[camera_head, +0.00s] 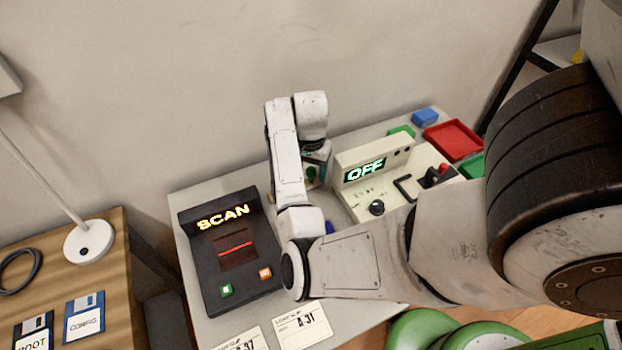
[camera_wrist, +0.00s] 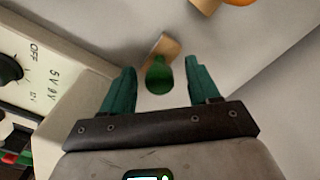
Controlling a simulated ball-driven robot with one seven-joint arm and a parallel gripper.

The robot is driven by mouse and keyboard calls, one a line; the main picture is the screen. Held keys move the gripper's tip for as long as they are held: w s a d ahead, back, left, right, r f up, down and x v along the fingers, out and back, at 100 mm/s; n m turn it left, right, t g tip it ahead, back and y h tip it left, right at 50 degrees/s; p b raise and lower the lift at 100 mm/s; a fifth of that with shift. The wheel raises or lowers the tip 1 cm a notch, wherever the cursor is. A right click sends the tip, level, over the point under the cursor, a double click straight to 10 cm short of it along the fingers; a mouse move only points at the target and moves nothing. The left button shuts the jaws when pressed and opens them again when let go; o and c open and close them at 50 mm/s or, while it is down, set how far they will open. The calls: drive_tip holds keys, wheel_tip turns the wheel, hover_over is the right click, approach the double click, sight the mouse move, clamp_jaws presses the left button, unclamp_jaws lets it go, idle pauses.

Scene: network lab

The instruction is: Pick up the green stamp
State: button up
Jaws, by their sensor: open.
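The green stamp (camera_wrist: 159,76) has a rounded green handle and a tan, wood-like base. In the wrist view it appears between the two teal fingers of my gripper (camera_wrist: 159,70), which is open. I see a gap on each side of the handle, so neither finger touches it. I cannot tell how far the fingertips are above the table. In the head view my arm reaches behind the scanner, and my gripper (camera_head: 313,165) is partly covered by my arm links. I cannot make out the stamp clearly there.
A white box with an OFF display (camera_head: 365,172) stands close right of my gripper. The black SCAN device (camera_head: 207,262) is at left. A red tray (camera_head: 452,139) and a blue block (camera_head: 425,116) are at the back right. An orange item (camera_wrist: 240,2) shows beyond the stamp.

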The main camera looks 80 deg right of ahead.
drive_tip(key=shift+f, duration=0.2)
clamp_jaws()
idle(0.5)
drive_tip(key=shift+r, duration=0.1)
